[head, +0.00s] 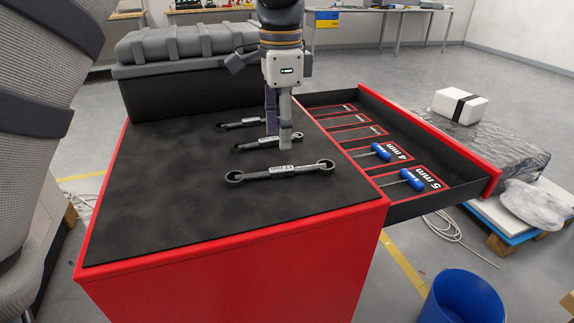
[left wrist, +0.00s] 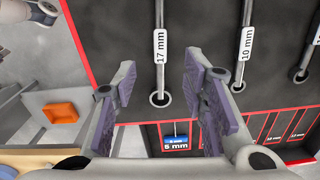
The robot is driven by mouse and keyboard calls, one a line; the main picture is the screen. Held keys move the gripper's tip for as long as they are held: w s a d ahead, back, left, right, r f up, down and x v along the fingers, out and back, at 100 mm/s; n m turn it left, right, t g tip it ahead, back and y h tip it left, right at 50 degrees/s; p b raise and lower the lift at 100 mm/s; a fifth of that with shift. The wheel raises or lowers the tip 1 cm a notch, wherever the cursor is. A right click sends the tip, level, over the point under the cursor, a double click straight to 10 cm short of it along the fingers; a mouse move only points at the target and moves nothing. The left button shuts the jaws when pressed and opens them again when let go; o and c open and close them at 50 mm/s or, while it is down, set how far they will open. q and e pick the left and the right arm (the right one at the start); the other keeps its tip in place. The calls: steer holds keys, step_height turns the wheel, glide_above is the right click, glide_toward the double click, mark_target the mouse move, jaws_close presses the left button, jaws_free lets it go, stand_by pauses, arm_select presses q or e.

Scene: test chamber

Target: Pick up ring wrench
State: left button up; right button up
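Several silver ring wrenches lie on the black cabinet top. The 17 mm wrench (head: 280,171) is nearest. The middle wrench (head: 255,142) lies behind it and a far wrench (head: 238,124) behind that. My left gripper (head: 279,142) points down over the right part of the middle wrench and hides some of it; contact cannot be told. In the left wrist view the left gripper (left wrist: 160,85) is open, with nothing held. The 17 mm wrench (left wrist: 159,60) shows between its fingers, and the wrench labelled 10 mm (left wrist: 245,50) is right of them. My right gripper is not in view.
An open drawer (head: 437,134) at the right holds blue-handled tools (head: 411,180) in labelled slots. A grey-lidded black case (head: 190,95) stands at the back of the top. A blue bin (head: 460,298) is on the floor. The front of the top is clear.

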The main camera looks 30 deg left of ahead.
mark_target(282, 168)
arm_select(q)
step_height(282, 168, down, 8)
steer(key=shift+a+r, duration=0.1)
steer(key=shift+r, duration=0.05)
jaws_close()
